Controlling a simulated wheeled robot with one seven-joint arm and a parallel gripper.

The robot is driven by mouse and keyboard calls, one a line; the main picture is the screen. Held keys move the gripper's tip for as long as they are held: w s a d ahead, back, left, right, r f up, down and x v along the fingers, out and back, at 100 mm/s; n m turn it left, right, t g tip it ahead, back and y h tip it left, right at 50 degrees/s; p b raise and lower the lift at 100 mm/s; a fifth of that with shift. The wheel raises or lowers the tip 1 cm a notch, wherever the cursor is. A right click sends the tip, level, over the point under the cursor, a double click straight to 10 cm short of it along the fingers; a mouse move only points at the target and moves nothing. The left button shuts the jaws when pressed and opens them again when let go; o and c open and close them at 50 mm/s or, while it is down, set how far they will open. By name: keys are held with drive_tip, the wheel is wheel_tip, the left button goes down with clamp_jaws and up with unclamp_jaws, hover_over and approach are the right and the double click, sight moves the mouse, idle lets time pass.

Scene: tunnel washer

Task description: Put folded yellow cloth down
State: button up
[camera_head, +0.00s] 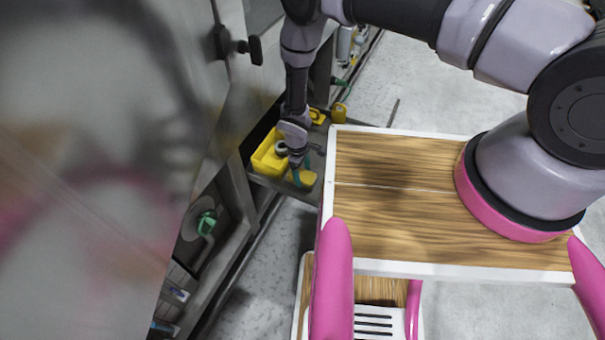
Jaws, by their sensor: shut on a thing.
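The folded yellow cloth (304,179) shows as a small yellow patch at the tip of my gripper (297,170). My gripper points downward, left of the picture's middle, and is shut on the cloth. The cloth is over or on a grey metal ledge (267,182); I cannot tell whether it touches the ledge. Part of the cloth is hidden behind the fingers.
A yellow bin (263,160) stands on the ledge just left of my gripper, with a dark round thing in it. More yellow items (339,112) lie behind. A large grey machine (105,150) fills the left. Grey floor (385,85) is open at the back.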

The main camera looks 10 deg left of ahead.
drive_tip(key=shift+f, duration=0.25)
drive_tip(key=shift+f, duration=0.1)
drive_tip(key=o, duration=1.1)
drive_tip(key=shift+o, duration=0.2)
